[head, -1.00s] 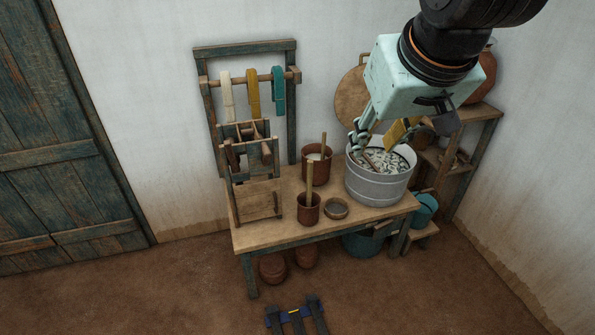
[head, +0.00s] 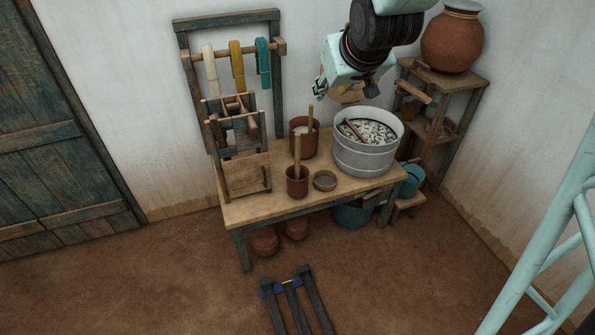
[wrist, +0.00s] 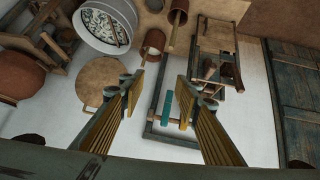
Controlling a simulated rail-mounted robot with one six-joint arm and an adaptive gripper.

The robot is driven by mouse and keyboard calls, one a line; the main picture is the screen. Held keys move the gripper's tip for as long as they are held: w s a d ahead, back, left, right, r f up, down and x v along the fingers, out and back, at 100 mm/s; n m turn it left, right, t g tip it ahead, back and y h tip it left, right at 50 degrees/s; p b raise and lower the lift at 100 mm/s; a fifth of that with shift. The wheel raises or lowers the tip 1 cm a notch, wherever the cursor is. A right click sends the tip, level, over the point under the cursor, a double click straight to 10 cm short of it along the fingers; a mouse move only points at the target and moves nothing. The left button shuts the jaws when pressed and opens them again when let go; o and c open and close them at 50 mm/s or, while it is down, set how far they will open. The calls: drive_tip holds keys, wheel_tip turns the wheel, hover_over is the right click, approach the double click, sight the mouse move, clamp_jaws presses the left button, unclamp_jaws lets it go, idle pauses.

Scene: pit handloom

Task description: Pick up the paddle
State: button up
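A flat wooden stick like a paddle (head: 297,155) stands upright in the front brown pot (head: 297,183). A second stick (head: 310,118) stands in the brown pot (head: 303,141) behind it. A third wooden stick (head: 355,130) leans in the big grey basin (head: 367,157). I cannot tell for certain which one is the paddle. My gripper (head: 322,86) is raised above the back of the table, up and left of the basin. In the wrist view my gripper (wrist: 160,78) is open, its yellow-padded fingers wide apart with nothing between them.
The table (head: 300,205) also bears a small bowl (head: 325,181) and a wooden frame (head: 243,172). A rack with hanging skeins (head: 237,65) stands behind. A shelf with a large clay pot (head: 452,40) is at right.

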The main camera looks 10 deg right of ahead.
drive_tip(key=w+f+n+t+y, duration=0.15)
drive_tip(key=w+f+t, duration=0.25)
drive_tip(key=w+f, duration=1.55)
drive_tip(key=t+y, duration=0.2)
drive_tip(key=t, duration=0.2)
approach(299, 149)
drive_tip(key=s, duration=0.1)
drive_tip(key=shift+s+f+m+t+p, duration=0.35)
drive_tip(key=shift+s+m, duration=0.2)
drive_tip(key=shift+s, duration=0.2)
drive_tip(key=shift+w, duration=0.1)
drive_tip(key=shift+w+a, duration=0.2)
drive_tip(key=shift+w, duration=1.2)
drive_tip(key=shift+w+a, duration=0.25)
drive_tip(key=shift+w, duration=1.1)
drive_tip(key=shift+w+a, duration=0.2)
drive_tip(key=shift+w, duration=1.2)
drive_tip(key=shift+w, duration=0.1)
drive_tip(key=shift+w+a+b, duration=0.2)
drive_tip(key=shift+w, duration=1.05)
drive_tip(key=shift+w+a+b, duration=0.2)
drive_tip(key=shift+w+a, duration=0.05)
drive_tip(key=shift+w, duration=0.95)
